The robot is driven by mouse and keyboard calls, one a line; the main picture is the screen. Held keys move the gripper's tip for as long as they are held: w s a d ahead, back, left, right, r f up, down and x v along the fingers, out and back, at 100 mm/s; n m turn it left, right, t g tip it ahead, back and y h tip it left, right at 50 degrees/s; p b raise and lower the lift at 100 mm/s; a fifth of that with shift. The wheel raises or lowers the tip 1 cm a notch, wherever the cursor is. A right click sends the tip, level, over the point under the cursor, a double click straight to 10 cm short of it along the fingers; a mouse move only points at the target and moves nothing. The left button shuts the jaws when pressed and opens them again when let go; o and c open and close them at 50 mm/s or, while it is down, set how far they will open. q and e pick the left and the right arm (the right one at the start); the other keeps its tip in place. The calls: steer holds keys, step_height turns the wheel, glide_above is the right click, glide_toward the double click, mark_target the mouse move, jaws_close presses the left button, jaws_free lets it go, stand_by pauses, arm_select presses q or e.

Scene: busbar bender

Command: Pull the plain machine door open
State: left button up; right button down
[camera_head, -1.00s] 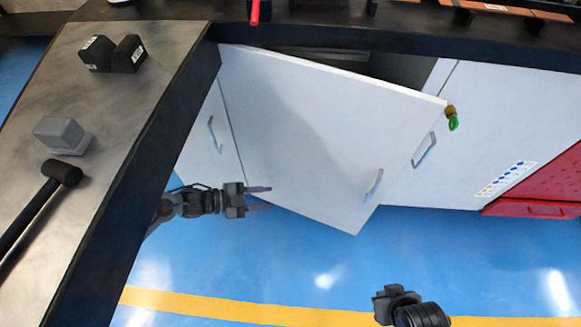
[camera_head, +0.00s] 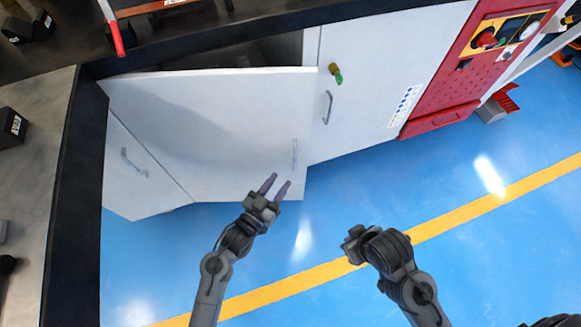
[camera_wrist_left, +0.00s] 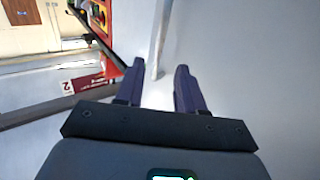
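The plain white machine door (camera_head: 215,125) stands ajar in the head view, with a dark gap along its top. Its slim pale handle (camera_head: 294,155) is near its free edge. My left gripper (camera_head: 275,186) is open just below and left of this handle, fingers pointing up toward it. In the left wrist view its two dark purple fingers (camera_wrist_left: 160,88) are apart. A narrow pale upright strip (camera_wrist_left: 158,45) shows between and beyond them; I cannot tell if it is the handle or the door's edge. My right gripper (camera_head: 354,243) is over the floor; its fingers do not show clearly.
A second white door (camera_head: 370,75) with a green-tagged key (camera_head: 337,75) and a handle stands to the right, then a red panel (camera_head: 475,65). A white panel with a handle (camera_head: 133,163) is at left. A dark-edged workbench (camera_head: 60,200) borders the left. The blue floor in front is open.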

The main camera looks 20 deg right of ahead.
mark_target(294, 162)
arm_select(q)
steer(key=b+x, duration=0.2)
steer(key=x, duration=0.5)
steer(key=shift+b, duration=0.4)
steer(key=shift+c, duration=0.5)
jaws_close()
steer(key=shift+s, duration=0.1)
